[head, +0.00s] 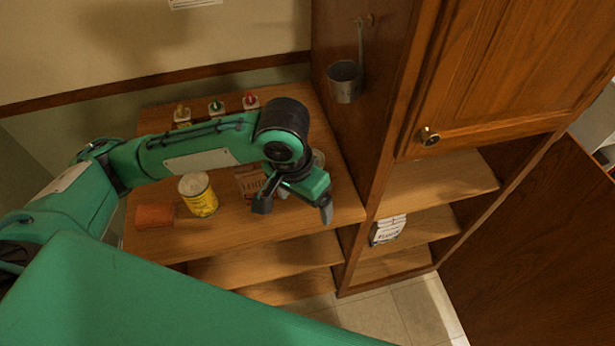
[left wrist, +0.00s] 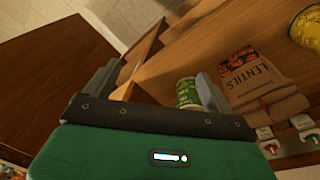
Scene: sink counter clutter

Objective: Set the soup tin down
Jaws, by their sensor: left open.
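A small green-labelled tin (left wrist: 187,93) stands on the wooden shelf top in the left wrist view, beside the right-hand finger, which partly hides it. Its label is too small to read, so I cannot tell if it is the soup tin. In the head view my arm mostly hides that spot; a pale rim (head: 318,157) shows behind the wrist. A larger yellow-labelled tin (head: 203,203) stands upright to the left, also in the left wrist view (left wrist: 307,28). My left gripper (head: 294,208) is open above the shelf's front right part, its fingers (left wrist: 155,88) apart with nothing held between them.
A brown-orange block (head: 155,215) lies left of the yellow tin. A tall cabinet (head: 372,130) with a hanging metal cup (head: 345,82) bounds the right.

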